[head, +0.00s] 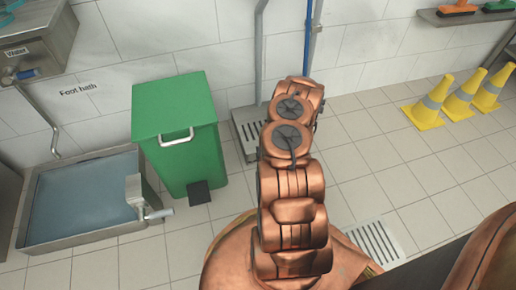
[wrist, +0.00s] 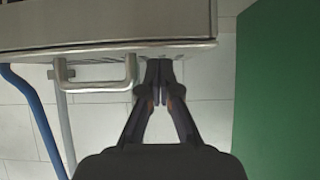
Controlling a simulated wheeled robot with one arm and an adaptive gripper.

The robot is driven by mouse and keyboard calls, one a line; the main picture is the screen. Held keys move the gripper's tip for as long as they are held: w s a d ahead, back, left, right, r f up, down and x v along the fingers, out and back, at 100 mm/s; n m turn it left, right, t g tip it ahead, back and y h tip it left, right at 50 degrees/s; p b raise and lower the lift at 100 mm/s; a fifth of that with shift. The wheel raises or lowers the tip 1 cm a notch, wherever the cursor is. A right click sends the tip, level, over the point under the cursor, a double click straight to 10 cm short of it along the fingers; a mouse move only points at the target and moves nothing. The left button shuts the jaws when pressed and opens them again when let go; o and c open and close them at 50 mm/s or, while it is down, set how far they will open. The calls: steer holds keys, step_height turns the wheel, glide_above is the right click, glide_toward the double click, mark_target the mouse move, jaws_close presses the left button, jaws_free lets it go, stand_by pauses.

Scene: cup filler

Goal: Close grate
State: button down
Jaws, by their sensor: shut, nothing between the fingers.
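A slotted metal grate (head: 250,131) sits in a grey metal unit by the wall, partly hidden behind my arm in the head view. In the wrist view a metal box edge (wrist: 190,30) fills the top, with a bar handle (wrist: 96,86) on its left part; it appears to be the same unit. My gripper (wrist: 158,72) is shut and empty, its fingertips at the box edge just right of the handle. I cannot tell whether they touch it. In the head view my gripper is hidden behind the arm. How far the grate stands open is unclear.
A green bin (head: 178,125) stands left of the unit and shows as a green panel (wrist: 280,90) in the wrist view. A water-filled foot bath (head: 80,205) is further left. A floor drain (head: 373,243) lies right of my arm. Yellow cones (head: 460,95) stand at right.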

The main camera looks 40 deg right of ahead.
stand_by(0.7)
step_height(320, 180, up, 4)
steer(key=r+p, duration=0.1)
steer(key=p, duration=0.4)
steer(key=s+a+f+p, duration=0.2)
steer(key=s+a+f, duration=0.2)
steer(key=s, duration=0.4)
steer(key=shift+s+f, duration=0.2)
steer(key=shift+a, duration=0.1)
